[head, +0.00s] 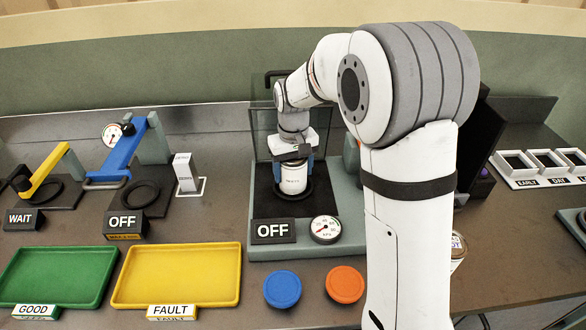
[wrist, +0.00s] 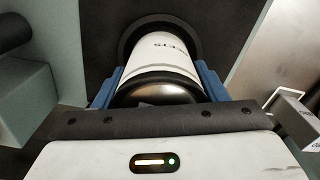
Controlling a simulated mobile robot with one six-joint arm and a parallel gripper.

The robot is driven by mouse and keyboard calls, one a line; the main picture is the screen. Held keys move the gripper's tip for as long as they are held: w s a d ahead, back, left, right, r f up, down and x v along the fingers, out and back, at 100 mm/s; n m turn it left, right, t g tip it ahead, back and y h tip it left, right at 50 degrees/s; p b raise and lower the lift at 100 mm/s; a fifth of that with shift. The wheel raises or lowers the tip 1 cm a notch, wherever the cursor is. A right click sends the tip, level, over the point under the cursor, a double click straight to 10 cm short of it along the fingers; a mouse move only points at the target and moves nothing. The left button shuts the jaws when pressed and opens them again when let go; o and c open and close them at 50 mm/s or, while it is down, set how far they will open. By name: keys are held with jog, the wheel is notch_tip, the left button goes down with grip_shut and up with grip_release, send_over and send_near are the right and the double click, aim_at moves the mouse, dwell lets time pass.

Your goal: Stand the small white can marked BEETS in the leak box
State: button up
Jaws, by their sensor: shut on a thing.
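The small white can (head: 293,179) stands upright in the head view, inside the leak box (head: 346,205), a grey-green housing with a dark floor and a dark see-through screen behind. The can's lower end is at a black ring (head: 276,192) on that floor. In the wrist view the white can (wrist: 166,55) shows part of its BEETS lettering, and its base is within the black ring (wrist: 133,32). My gripper (head: 294,160) is shut on the can, with a blue finger on each side; it also shows in the wrist view (wrist: 158,88). Whether the base touches the floor is unclear.
An OFF sign (head: 273,231) and a pressure gauge (head: 325,229) are at the box's front. Blue (head: 282,288) and orange (head: 345,285) round pads lie before it. Green GOOD (head: 60,275) and yellow FAULT (head: 178,275) trays are left. A white block (head: 186,172) stands left of the box.

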jog(key=o, duration=1.5)
jog(key=shift+o, duration=0.2)
jog(key=shift+r, duration=0.15)
jog(key=shift+r+p, duration=3.25)
jog(key=shift+r, duration=1.1)
